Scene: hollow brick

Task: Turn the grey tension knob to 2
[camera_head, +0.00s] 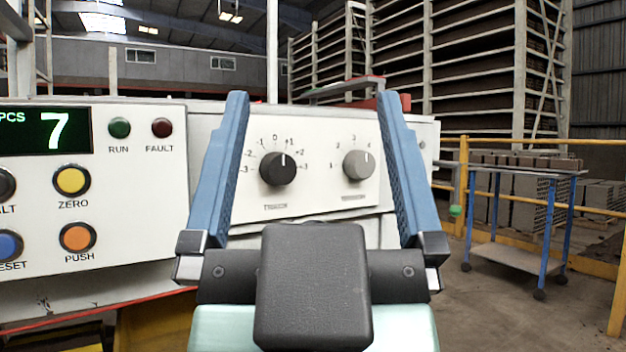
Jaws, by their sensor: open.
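The grey tension knob (358,165) sits on the right of the white control panel, with a scale around it. Its mark points to the upper right, near the 4; the 2 is at its upper left. The scale's right end is hidden behind my right finger. My gripper (316,98) is wide open and empty, its two blue fingers reaching toward the panel. In the picture the grey knob shows between the fingers, nearer the right one. I cannot tell how far the fingertips are from the panel.
A black knob (278,168) with a scale from -3 to 3 is left of the grey one, also between my fingers. Further left are coloured buttons, such as the yellow ZERO (72,180), and a display (45,131) reading 7. A blue-legged cart (520,259) stands right.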

